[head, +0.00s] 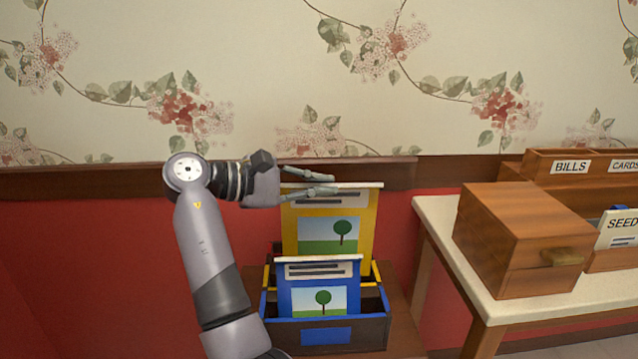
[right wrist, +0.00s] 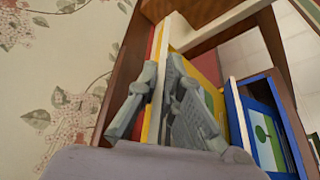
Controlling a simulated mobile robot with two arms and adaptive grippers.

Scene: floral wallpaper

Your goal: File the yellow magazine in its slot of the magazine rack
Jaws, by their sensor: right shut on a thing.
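The yellow magazine (head: 340,212), with a tree picture on its cover, stands upright at the back of the magazine rack (head: 374,332). My right gripper (head: 330,186) is shut on its top edge, near the upper left corner. In the right wrist view the fingers (right wrist: 160,105) lie on either side of the yellow magazine (right wrist: 205,68). A yellow-rimmed slot (head: 267,276) sits behind the blue one. The yellow magazine's lower edge is hidden behind the blue magazine (head: 320,270), so I cannot tell how deep it sits. My left gripper is out of view.
The blue magazine stands in the blue front slot, close before the yellow one. A white-topped table (head: 440,215) on the right carries a wooden box (head: 520,235), a bills compartment (head: 570,167) and a seed packet (head: 617,230). The wall is close behind the rack.

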